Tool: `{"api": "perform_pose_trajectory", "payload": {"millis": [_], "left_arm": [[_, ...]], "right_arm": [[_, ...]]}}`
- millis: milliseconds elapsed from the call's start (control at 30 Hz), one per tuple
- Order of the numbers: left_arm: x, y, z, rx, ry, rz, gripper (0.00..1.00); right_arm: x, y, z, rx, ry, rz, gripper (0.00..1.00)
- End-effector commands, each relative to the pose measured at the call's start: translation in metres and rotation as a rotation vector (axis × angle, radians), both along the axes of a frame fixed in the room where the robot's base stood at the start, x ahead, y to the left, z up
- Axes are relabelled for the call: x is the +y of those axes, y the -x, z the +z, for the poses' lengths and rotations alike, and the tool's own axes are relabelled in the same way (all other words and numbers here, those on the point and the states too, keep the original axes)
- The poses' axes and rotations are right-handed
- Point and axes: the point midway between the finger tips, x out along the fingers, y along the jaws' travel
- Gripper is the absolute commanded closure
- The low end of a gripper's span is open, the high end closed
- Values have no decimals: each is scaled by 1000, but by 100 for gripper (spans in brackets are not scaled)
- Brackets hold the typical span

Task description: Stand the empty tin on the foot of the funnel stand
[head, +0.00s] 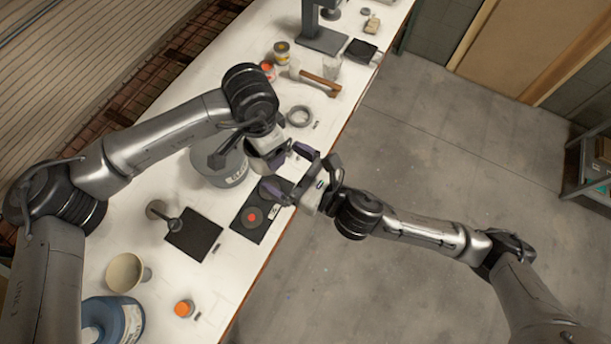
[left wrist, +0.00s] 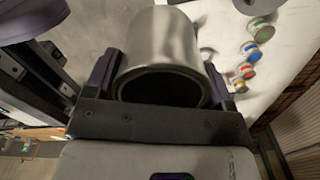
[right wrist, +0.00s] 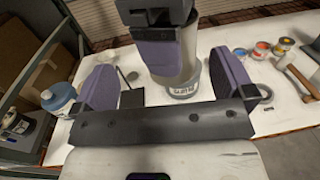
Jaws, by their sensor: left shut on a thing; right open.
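The empty tin (left wrist: 165,38), a shiny metal cylinder with a dark open end, sits between the fingers of my left gripper (left wrist: 160,75), which is shut on it. In the head view my left gripper (head: 274,153) is above the bench, and the tin is mostly hidden there. My right gripper (head: 288,171) is open and empty close beside it; in the right wrist view a left finger (right wrist: 160,52) shows between its purple fingers. A black plate (head: 195,235) with a short dark post and round grey part appears to be the funnel stand; I cannot tell surely.
A dark plate with an orange disc (head: 252,217) lies near the bench edge. A large grey labelled bucket (head: 222,172) stands behind. A cream bowl (head: 124,272), blue container (head: 115,322), orange-topped pot (head: 184,308), mallet (head: 320,83) and grey ring (head: 300,116) are around.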

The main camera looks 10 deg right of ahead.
Motion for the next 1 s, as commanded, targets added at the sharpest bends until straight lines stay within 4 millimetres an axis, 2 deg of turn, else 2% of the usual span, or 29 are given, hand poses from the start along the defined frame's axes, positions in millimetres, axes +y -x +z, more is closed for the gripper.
{"api": "perform_pose_trajectory", "payload": {"millis": [200,400,867,1000], "left_arm": [[0,0,0,0,0,0,50],[0,0,0,0,0,0,50],[0,0,0,0,0,0,50],[0,0,0,0,0,0,50]], "right_arm": [[22,-22,1,-1,-1,0,0],[34,-34,0,0,0,-1,0],[38,-38,0,0,1,-1,0],[38,-38,0,0,1,0,13]]}}
